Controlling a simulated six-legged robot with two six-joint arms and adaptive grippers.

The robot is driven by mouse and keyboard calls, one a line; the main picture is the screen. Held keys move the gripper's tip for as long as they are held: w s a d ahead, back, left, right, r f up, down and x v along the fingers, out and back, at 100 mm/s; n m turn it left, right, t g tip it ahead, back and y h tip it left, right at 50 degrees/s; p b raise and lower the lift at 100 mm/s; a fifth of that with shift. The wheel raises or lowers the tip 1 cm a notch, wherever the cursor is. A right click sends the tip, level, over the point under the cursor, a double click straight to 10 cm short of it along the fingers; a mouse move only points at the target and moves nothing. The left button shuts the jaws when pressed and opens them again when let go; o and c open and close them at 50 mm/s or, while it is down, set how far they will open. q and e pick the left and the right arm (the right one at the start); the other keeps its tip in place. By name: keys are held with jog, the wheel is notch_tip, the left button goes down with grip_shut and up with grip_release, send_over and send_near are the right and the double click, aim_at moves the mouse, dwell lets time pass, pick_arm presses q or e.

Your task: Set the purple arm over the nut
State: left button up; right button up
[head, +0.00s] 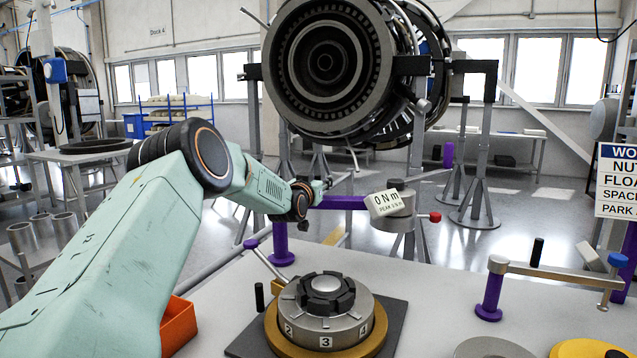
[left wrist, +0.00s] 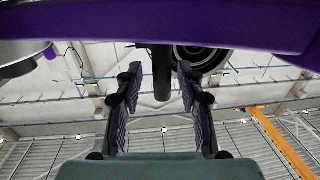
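The purple arm (head: 343,202) stands out above the bench in the head view. At its right end is a grey round head (head: 398,222) with a white readout (head: 386,204) showing 0 Nm. The nut (head: 326,292), a dark notched ring, sits on a numbered grey and gold fixture; the head is above it, to the right and apart. My left gripper (head: 318,192) is at the arm's left part. In the left wrist view, its fingers (left wrist: 160,95) are spread, with a dark upright handle (left wrist: 162,72) between them and the purple arm (left wrist: 200,30) crossing above. My right gripper is not in view.
A purple post (head: 281,245) stands behind the nut. An orange bin (head: 178,325) is at the left. A large engine (head: 335,65) hangs behind.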

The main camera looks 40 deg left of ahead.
pick_arm(q)
jog(key=shift+s+a+r, duration=0.1)
jog(key=shift+s+r, duration=0.05)
jog(key=shift+s, duration=0.05)
jog(key=shift+c, duration=1.1)
jog(key=shift+w, duration=0.15)
grip_shut()
